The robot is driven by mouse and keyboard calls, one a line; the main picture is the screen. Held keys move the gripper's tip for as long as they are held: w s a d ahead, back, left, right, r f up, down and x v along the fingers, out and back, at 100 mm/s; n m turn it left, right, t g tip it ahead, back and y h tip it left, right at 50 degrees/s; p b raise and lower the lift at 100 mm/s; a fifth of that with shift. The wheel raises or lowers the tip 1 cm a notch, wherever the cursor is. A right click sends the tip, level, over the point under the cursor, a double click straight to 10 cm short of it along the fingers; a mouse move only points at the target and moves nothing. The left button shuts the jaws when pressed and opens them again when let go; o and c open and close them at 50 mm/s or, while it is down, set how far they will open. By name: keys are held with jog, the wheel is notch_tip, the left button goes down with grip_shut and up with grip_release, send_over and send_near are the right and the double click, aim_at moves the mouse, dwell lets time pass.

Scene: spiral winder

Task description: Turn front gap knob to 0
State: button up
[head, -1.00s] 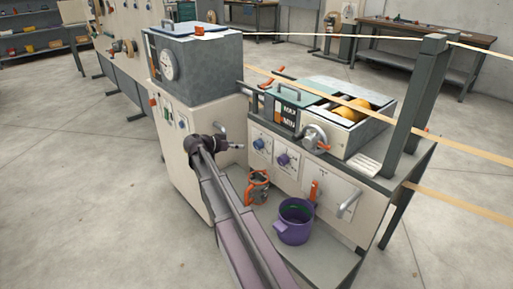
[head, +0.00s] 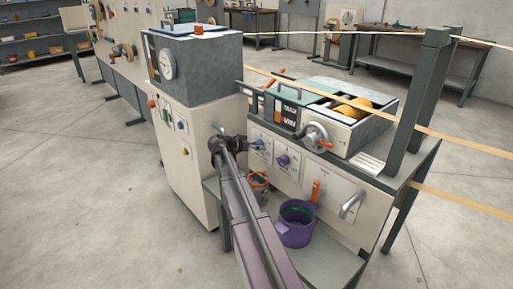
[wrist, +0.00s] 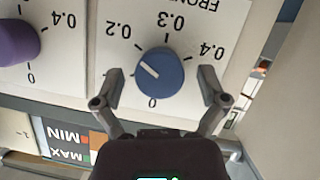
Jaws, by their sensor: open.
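The front gap knob is blue (wrist: 160,73) and sits on a white dial plate in the wrist view, which shows the panel upside down. Its white pointer line is toward the upper left, on the 0.2 side of the dial. The 0 mark (wrist: 152,103) is at the bottom of the picture. My gripper (wrist: 161,80) is open, with one finger on each side of the knob and a gap on both sides. In the head view the blue knob (head: 259,144) is just right of my gripper (head: 246,145).
A purple knob (head: 283,160) is beside the blue one and also shows in the wrist view (wrist: 17,42). The MAX/MIN gauge (head: 290,114) and a crank wheel (head: 315,137) are above. A purple pot (head: 297,222) stands on the lower shelf.

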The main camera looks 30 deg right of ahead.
jog(key=c, duration=1.1)
jog(key=shift+d, duration=0.1)
jog(key=shift+c, duration=0.2)
